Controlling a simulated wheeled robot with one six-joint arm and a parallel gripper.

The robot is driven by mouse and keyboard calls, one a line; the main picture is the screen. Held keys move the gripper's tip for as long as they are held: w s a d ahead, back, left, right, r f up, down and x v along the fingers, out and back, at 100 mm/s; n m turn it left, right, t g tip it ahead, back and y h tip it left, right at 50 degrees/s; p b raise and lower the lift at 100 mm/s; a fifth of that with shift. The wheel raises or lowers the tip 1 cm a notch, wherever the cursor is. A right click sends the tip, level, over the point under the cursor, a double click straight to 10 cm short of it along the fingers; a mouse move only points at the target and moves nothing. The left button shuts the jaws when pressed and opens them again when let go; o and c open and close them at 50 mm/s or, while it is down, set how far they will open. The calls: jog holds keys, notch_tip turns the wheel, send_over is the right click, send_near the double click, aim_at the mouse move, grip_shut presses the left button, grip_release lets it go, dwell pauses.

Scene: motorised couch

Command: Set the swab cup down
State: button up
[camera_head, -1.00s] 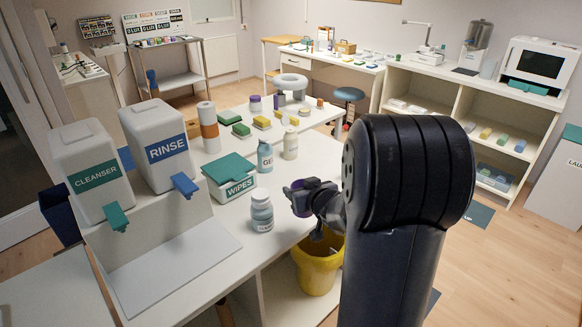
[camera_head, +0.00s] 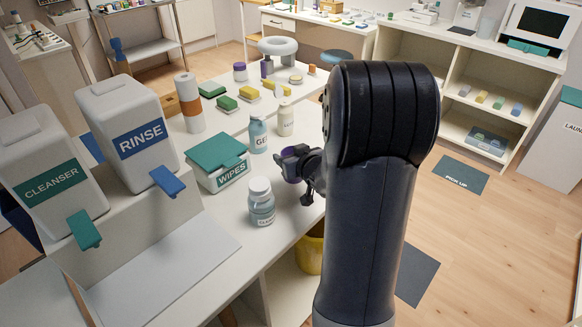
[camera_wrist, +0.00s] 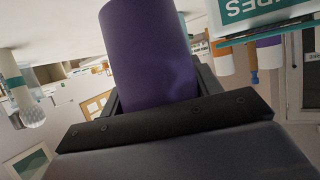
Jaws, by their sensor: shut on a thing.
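My gripper (camera_head: 294,165) is shut on a purple cup, the swab cup (camera_wrist: 150,55), which fills the middle of the wrist view between the fingers. In the head view only a little purple of the cup shows at the jaws, and my arm hides part of the gripper. The gripper is over the right edge of the white table (camera_head: 215,235), to the right of the wipes box and bottles. I cannot tell whether the cup touches the table.
A wipes box (camera_head: 218,163), a gel bottle (camera_head: 258,136), a cream bottle (camera_head: 286,120) and a lidded jar (camera_head: 261,204) stand close by. Cleanser (camera_head: 50,180) and rinse (camera_head: 133,135) dispensers stand left. A yellow bin (camera_head: 309,254) is below the table edge. The table front is clear.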

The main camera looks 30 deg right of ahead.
jog(key=shift+f+b, duration=0.35)
jog(key=shift+f, duration=1.4)
jog(key=shift+f, duration=0.1)
jog(key=shift+f, duration=0.15)
jog(key=o, duration=1)
jog(key=shift+r, duration=0.25)
jog(key=shift+s+r, duration=0.15)
jog(key=shift+s, duration=0.1)
jog(key=p+v, duration=0.1)
jog(key=v, duration=1)
jog(key=shift+s+r, duration=0.1)
jog(key=shift+s, duration=0.15)
